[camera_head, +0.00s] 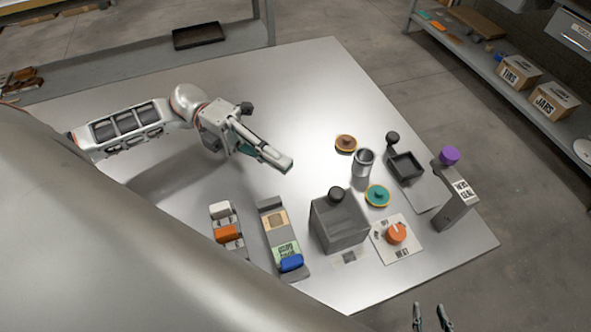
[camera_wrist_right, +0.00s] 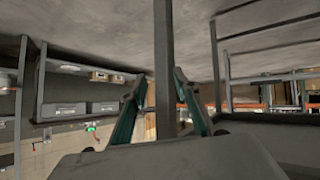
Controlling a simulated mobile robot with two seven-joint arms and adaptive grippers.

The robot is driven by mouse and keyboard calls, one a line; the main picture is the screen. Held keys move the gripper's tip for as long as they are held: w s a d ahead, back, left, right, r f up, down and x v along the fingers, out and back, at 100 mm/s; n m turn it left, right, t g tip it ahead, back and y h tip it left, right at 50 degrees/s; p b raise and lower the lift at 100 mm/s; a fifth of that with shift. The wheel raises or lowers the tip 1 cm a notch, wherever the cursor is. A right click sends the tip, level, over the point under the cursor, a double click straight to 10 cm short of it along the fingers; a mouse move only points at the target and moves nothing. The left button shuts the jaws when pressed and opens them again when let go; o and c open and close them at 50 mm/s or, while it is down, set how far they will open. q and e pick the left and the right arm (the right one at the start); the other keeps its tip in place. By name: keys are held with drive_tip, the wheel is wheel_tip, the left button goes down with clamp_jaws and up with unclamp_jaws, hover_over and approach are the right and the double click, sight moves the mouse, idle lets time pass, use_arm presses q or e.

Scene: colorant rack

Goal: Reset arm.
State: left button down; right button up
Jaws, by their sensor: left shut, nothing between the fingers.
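My left gripper (camera_head: 284,163) is shut and empty. It is held above the bare middle of the metal table (camera_head: 310,95), its fingers pointing right and down. My right gripper (camera_head: 431,318) shows only by its fingertips at the bottom edge of the head view, off the table's front edge. In the right wrist view, the right gripper (camera_wrist_right: 161,76) has its two fingers apart; a grey post shows between them, and I see nothing held.
Near the left gripper are an orange-and-white block holder (camera_head: 227,233), a grey box (camera_head: 338,222), a metal cup (camera_head: 363,163), a teal-lidded disc (camera_head: 377,195) and a dial plate (camera_head: 396,236). A purple-topped stand (camera_head: 455,197) is at the right edge. The table's far left is clear.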

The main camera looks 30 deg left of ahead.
use_arm(q)
drive_tip(key=a, duration=0.3)
drive_tip(key=w+a, duration=0.1)
drive_tip(key=a, duration=0.1)
drive_tip(key=shift+a+f+b, duration=0.1)
drive_tip(key=shift+b, duration=0.3)
drive_tip(key=shift+a, duration=0.3)
drive_tip(key=shift+r, duration=0.2)
